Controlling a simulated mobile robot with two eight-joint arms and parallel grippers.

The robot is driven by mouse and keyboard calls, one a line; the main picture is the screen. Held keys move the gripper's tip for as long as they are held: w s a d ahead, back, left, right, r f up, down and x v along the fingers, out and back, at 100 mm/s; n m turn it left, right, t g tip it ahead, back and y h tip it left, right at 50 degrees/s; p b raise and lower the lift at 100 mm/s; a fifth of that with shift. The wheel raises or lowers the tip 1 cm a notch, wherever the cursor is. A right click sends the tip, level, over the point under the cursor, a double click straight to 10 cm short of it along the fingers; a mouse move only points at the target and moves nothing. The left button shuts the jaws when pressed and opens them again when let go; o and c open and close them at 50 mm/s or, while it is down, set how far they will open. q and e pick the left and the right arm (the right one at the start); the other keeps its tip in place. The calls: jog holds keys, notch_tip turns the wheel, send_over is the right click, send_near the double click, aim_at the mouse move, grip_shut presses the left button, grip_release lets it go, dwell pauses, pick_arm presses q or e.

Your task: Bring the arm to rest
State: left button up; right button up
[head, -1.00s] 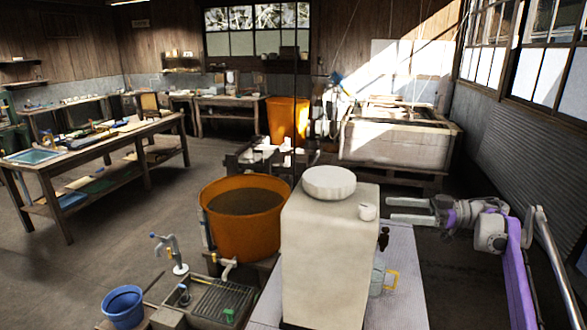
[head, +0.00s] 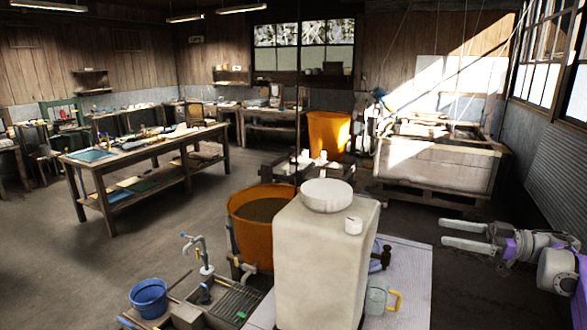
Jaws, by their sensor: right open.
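My right gripper (head: 465,235) is at the right of the head view, pointing left. Its two fingers are apart with nothing between them. It is to the right of a tall cream block (head: 322,262) with a round white bowl-like top (head: 326,195), and clear of it. My left gripper does not show.
A pale table top (head: 415,270) carries a glass jug with a yellow handle (head: 377,299). An orange tub (head: 258,218) stands left of the block, behind a sink (head: 215,305) and blue bucket (head: 149,298). A large wooden vat (head: 436,165) is at the back right. Open floor lies left.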

jog(key=w+a+r+m+t+h, duration=0.65)
jog(key=r+m+t+h, duration=0.35)
jog(key=t, duration=0.4)
jog(key=s+a+f+m+g+h, duration=0.1)
jog(key=s+a+f+g, duration=0.3)
jog(key=s+f, duration=0.9)
jog(key=s+a+f+m+g+h, duration=0.1)
jog(key=s+a+f+g+h, duration=0.2)
jog(key=s+f, duration=1)
jog(key=s+a+f+m+g+h, duration=0.2)
jog(key=s+a+f+g, duration=0.4)
jog(key=s+f, duration=0.6)
notch_tip(320, 180, down, 2)
jog(key=shift+s+a+f+g+h, duration=0.15)
jog(key=shift+s+g+h, duration=0.3)
jog(key=shift+g, duration=0.65)
jog(key=shift+w, duration=0.1)
